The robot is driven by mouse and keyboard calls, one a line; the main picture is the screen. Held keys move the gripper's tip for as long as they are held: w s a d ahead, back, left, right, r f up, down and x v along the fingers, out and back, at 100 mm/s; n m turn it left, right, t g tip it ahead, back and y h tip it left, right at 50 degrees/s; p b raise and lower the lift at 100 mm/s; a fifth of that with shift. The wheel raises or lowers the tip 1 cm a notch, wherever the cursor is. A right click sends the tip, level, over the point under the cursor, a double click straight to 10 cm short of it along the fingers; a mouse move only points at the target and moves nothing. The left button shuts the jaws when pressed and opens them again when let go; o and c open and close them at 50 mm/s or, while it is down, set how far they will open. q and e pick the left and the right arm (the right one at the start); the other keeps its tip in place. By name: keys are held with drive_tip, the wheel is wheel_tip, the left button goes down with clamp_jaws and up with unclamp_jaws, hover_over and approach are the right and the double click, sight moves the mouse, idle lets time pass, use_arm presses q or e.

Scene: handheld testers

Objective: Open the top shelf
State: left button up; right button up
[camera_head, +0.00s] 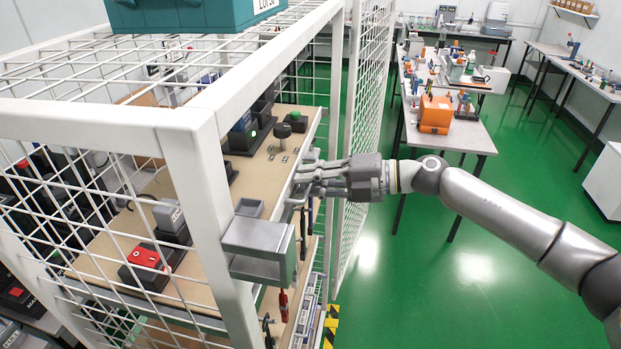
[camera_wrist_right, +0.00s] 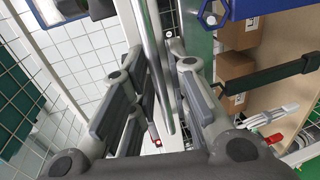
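The top shelf is a wooden board (camera_head: 258,172) inside a white mesh cage (camera_head: 205,130), with several dark devices and a red one on it. My right gripper (camera_head: 303,180) is at the shelf's front edge, reaching in from the right. In the right wrist view its two fingers (camera_wrist_right: 160,75) stand apart on either side of a silver bar (camera_wrist_right: 153,50). A gap shows beside the bar; whether a finger touches it I cannot tell. My left gripper is in neither view.
A mesh door (camera_head: 368,75) stands swung out behind my right gripper. A grey box (camera_head: 262,240) sits on the cage's front post. A teal case (camera_head: 190,15) lies on top. Workbenches, one with an orange box (camera_head: 435,114), stand behind; green floor (camera_head: 470,230) is clear at right.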

clamp_jaws()
drive_tip(key=shift+d, duration=0.1)
drive_tip(key=f+b+v, duration=0.2)
drive_tip(key=v, duration=0.9)
drive_tip(key=d+f+b+v, duration=0.1)
drive_tip(key=f+b+v, duration=0.1)
drive_tip(key=v, duration=0.9)
drive_tip(key=shift+s+d+f+b, duration=0.25)
drive_tip(key=shift+b, duration=0.2)
